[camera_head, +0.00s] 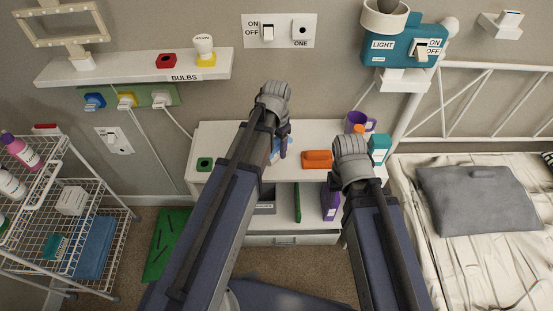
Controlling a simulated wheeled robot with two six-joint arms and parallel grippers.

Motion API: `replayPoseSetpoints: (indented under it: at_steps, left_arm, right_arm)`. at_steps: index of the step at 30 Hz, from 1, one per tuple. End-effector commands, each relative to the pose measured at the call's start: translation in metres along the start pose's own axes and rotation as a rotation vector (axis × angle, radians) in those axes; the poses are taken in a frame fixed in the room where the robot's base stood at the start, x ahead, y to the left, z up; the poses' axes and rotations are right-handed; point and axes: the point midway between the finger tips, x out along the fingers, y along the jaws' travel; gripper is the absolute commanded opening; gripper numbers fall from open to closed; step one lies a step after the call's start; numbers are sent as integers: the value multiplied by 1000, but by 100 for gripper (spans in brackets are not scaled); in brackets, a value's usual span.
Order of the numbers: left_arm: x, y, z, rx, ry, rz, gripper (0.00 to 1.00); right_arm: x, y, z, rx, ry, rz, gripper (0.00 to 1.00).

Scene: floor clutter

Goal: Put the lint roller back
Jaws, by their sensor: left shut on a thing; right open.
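My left gripper (283,143) is over the white nightstand (235,135), partly hidden by its own wrist. It is shut on a light blue thing (287,129) that looks like the lint roller. Most of that thing is hidden behind the arm and fingers, so I cannot tell whether it touches the top. My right gripper (352,160) is open at the nightstand's right side. Its wrist shows, but its fingers are largely hidden.
Shelf compartments below hold a purple item (330,200). A bed (450,250) stands right, a wire cart (60,215) left.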

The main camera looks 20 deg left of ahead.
Motion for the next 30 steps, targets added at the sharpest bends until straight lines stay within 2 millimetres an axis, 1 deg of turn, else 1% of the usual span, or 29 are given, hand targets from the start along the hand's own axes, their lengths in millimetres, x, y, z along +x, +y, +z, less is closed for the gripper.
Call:
replayPoseSetpoints:
  at_steps: [2,5,12,14,22,27,28,30]
  left_arm:
    - [-1,0,0,0,0,0,0]
    - [5,0,0,0,0,0,0]
    - [34,0,0,0,0,0,0]
    - [38,0,0,0,0,0,0]
    - [36,0,0,0,0,0,0]
    - [41,0,0,0,0,0,0]
    - [39,0,0,0,0,0,62]
    - [39,0,0,0,0,0,70]
  right_arm:
    - [-1,0,0,0,0,0,50]
    - [5,0,0,0,0,0,50]
    - [34,-3,-2,0,0,0,50]
    - [38,-4,-2,-1,0,0,50]
    - [36,-3,-2,-1,0,0,50]
    - [41,-4,-2,-1,0,0,50]
    - [39,-4,-2,-1,0,0,50]
    - [38,-4,-2,-1,0,0,50]
